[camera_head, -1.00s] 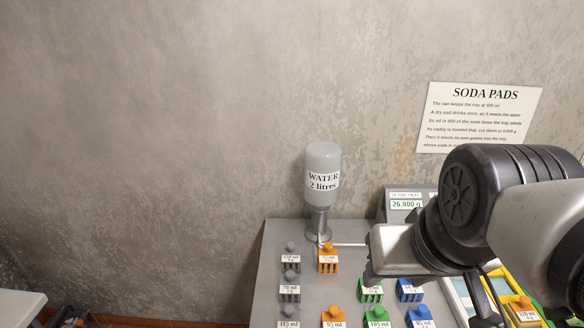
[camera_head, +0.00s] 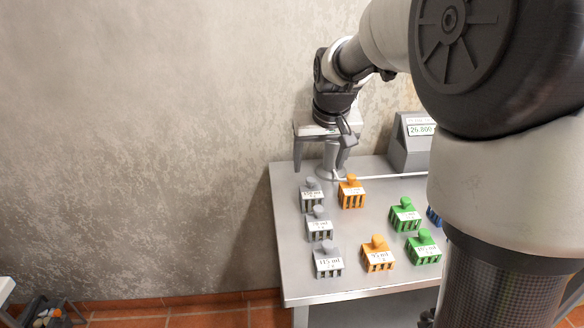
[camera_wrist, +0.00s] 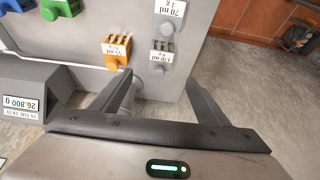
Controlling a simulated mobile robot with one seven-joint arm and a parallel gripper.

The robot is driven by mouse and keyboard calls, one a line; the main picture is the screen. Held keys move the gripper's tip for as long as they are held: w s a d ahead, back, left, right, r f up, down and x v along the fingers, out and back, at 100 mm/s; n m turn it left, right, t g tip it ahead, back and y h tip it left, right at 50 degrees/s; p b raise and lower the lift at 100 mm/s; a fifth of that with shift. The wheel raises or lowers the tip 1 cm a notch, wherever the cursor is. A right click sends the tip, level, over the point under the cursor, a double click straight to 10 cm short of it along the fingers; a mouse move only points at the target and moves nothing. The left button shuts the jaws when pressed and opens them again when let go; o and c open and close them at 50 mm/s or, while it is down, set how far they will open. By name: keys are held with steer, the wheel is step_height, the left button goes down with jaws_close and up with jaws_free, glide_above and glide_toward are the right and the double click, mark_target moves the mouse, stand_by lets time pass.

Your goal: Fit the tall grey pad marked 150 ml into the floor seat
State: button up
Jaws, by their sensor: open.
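The grey pad (camera_head: 312,196), whose small label appears to read 150 ml, stands upright at the back left of the grey table. It has a round knob on top and slots below. In the wrist view the same pad (camera_wrist: 160,64) lies just beyond the fingertips, roughly between them. My gripper (camera_head: 323,158) is open and empty, behind and above the pad at the table's back edge, not touching it. Its two fingers also show in the wrist view (camera_wrist: 157,78). No floor seat can be made out in these frames.
A grey 70 ml pad (camera_head: 319,226) and a 115 ml pad (camera_head: 328,262) stand in front of it. An orange pad (camera_head: 351,192) stands close on the right, with green pads (camera_head: 404,216) beyond. A display (camera_head: 410,140) reads 26.800. My arm hides the table's right side.

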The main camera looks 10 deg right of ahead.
steer(key=b, duration=0.1)
glide_above(312, 192)
steer(key=s, duration=0.3)
step_height(312, 192, down, 8)
steer(key=shift+w+d+r, duration=0.1)
steer(key=shift+w, duration=0.05)
steer(key=shift+b+x, duration=0.9)
steer(key=shift+x, duration=2)
steer(key=c, duration=1.1)
step_height(312, 192, up, 10)
steer(key=shift+r+p, duration=0.1)
steer(key=shift+p, duration=1.15)
steer(key=shift+c, duration=0.2)
